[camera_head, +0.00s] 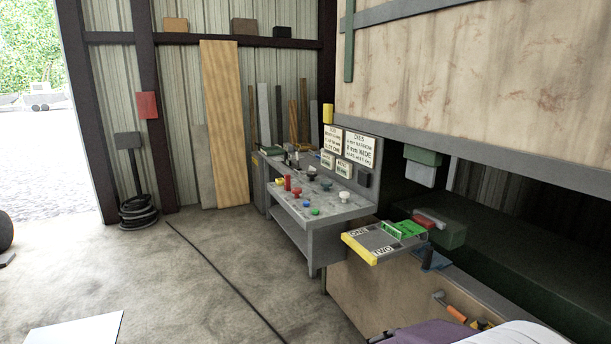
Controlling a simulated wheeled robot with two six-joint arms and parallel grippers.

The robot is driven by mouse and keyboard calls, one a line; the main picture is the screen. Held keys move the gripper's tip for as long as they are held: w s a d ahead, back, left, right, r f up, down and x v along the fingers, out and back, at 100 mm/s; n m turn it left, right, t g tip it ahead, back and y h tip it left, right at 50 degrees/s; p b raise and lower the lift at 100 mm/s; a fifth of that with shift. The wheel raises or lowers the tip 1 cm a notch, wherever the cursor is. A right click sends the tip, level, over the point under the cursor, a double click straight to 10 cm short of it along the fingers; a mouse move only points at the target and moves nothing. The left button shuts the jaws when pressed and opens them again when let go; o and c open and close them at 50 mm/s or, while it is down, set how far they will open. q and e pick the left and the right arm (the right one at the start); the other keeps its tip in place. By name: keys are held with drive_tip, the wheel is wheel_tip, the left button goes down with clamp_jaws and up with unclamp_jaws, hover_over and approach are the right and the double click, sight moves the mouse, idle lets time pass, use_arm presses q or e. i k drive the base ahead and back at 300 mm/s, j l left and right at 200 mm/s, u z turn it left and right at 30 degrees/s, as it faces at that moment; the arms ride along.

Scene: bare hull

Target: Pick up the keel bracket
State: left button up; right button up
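I cannot tell for sure which thing is the keel bracket; no part in view is labelled so. A grey shelf (382,238) with a yellow front edge and the words "ONE" and "TWO" sticks out at the right of the middle. A green piece (404,229) lies on its back part. A small blue piece (434,259) hangs or sits just right of the shelf, its shape too small to make out. Neither of my grippers is in view.
A grey workbench (318,207) with several small coloured parts stands against the wall, with signs (359,148) behind it. A dark green box (452,234) sits in the recess at right. An orange-handled tool (449,306) is on the lower panel. The concrete floor at left is mostly clear.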

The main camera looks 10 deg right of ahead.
sight(304, 172)
drive_tip(key=i+j+z, duration=0.35)
drive_tip(key=i, duration=0.55)
drive_tip(key=i+j+z, duration=0.4)
drive_tip(key=i, duration=0.5)
drive_tip(key=i+j+z, duration=0.35)
drive_tip(key=i+j, duration=0.45)
drive_tip(key=z, duration=4.3)
drive_tip(key=k+z, duration=0.2)
drive_tip(key=k, duration=1.5)
drive_tip(key=k+j+z, duration=0.1)
drive_tip(key=k+z, duration=0.2)
drive_tip(key=k, duration=0.15)
drive_tip(key=k+z, duration=0.3)
drive_tip(key=k, duration=0.15)
drive_tip(key=k+l+z, duration=0.1)
drive_tip(key=k+z, duration=0.15)
drive_tip(key=k, duration=0.25)
drive_tip(key=k+l+z, duration=0.15)
drive_tip(key=k+z, duration=0.15)
drive_tip(key=k, duration=0.15)
drive_tip(key=k+l+z, duration=0.3)
drive_tip(key=k+z, duration=0.35)
drive_tip(key=k, duration=0.8)
drive_tip(key=j, duration=0.1)
